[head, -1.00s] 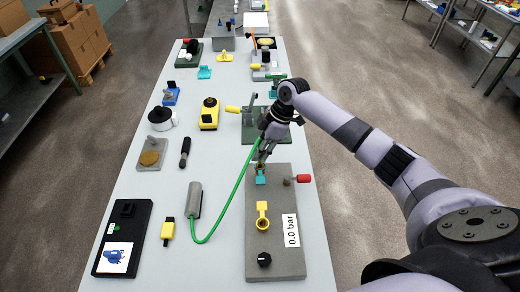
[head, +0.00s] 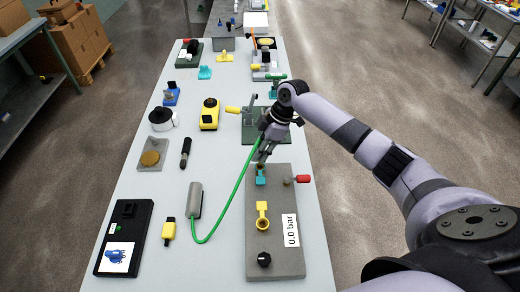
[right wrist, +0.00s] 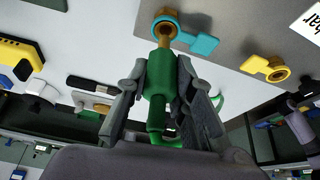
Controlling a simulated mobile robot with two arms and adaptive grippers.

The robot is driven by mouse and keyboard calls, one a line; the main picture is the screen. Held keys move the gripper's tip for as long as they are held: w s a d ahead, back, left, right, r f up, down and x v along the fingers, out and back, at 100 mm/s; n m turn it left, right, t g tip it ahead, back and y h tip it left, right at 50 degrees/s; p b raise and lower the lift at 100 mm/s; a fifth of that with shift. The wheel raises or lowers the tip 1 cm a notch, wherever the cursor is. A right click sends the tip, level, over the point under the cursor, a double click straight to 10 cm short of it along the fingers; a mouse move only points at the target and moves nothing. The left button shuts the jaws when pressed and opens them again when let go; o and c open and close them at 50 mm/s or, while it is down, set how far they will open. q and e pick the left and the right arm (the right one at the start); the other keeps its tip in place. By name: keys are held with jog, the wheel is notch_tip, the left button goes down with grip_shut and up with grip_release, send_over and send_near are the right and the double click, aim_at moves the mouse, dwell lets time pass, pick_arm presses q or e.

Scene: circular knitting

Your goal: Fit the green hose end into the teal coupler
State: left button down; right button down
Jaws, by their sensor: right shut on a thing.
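The green hose end (right wrist: 157,80) is held between the fingers of my right gripper (right wrist: 160,88), with its brass tip pointing at the teal coupler (right wrist: 200,43). The tip overlaps the coupler's brass mouth in the right wrist view; I cannot tell whether it is inside or just in front. In the head view my right gripper (head: 263,153) is just above and behind the teal coupler (head: 261,180) on the grey panel (head: 285,240). The green hose (head: 232,195) runs from the gripper down to a grey holder. My left gripper is not in view.
A yellow coupler (head: 262,212), a black knob (head: 264,259) and a red-handled valve (head: 303,179) are on the same panel. A grey hose holder (head: 195,201) and a yellow plug (head: 169,231) lie to the left. Free tabletop shows around them.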

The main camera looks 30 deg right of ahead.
jog(key=shift+s+f+b, duration=0.1)
jog(key=shift+f+b, duration=0.75)
jog(key=shift+f, duration=0.8)
jog(key=c, duration=1.3)
grip_release()
jog(key=v, duration=1.2)
jog(key=shift+f, duration=0.1)
